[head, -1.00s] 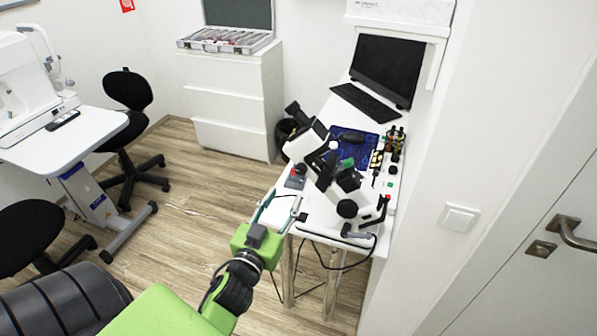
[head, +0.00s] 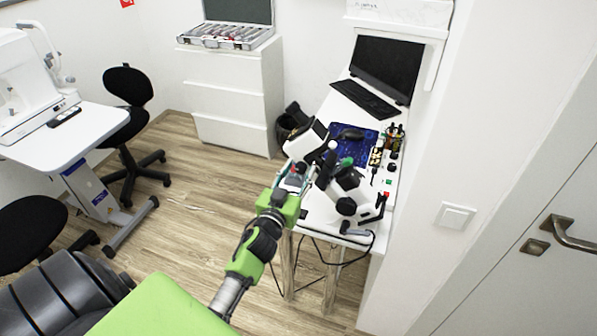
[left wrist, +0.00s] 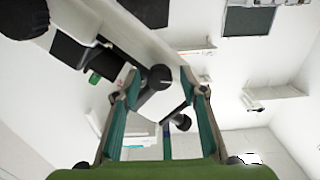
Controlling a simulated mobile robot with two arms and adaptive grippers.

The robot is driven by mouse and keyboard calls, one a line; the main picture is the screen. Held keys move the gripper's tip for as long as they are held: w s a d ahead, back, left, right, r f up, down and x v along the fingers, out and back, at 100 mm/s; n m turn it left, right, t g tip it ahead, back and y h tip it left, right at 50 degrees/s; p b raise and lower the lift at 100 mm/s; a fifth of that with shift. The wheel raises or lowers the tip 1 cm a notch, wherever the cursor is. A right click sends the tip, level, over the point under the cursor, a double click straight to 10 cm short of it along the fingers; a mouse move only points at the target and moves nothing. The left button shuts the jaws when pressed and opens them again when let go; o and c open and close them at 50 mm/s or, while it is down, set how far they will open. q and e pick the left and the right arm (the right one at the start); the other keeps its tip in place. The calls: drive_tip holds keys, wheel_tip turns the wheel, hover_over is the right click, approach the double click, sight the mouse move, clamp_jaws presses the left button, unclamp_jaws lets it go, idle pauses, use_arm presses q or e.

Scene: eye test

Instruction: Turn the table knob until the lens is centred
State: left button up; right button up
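A white and black lens instrument (head: 349,186) stands on the white table, with round black knobs on its body. One black knob (head: 346,206) shows on its near side. My left gripper (head: 293,174) is at the instrument's left side, partly overlapping it in the head view. In the left wrist view the gripper (left wrist: 159,97) has its two teal fingers apart. A black round knob (left wrist: 160,77) on a white part shows between and beyond the tips; I see no clear contact. I cannot tell which knob is the table knob. The lens is not discernible. My right gripper is not in view.
A monitor (head: 385,68) and keyboard (head: 366,99) stand at the table's back. A blue mat (head: 345,147) and a row of small bottles (head: 394,139) lie behind the instrument. A wall and door (head: 540,220) close off the right. Cables hang below the table.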

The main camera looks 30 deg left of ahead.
use_arm(q)
drive_tip(key=c, duration=1)
drive_tip(key=shift+o, duration=0.2)
drive_tip(key=shift+m, duration=1)
drive_tip(key=o, duration=1.1)
drive_tip(key=shift+s, duration=0.1)
drive_tip(key=v, duration=1.1)
drive_tip(key=shift+s, duration=0.4)
drive_tip(key=shift+f, duration=0.1)
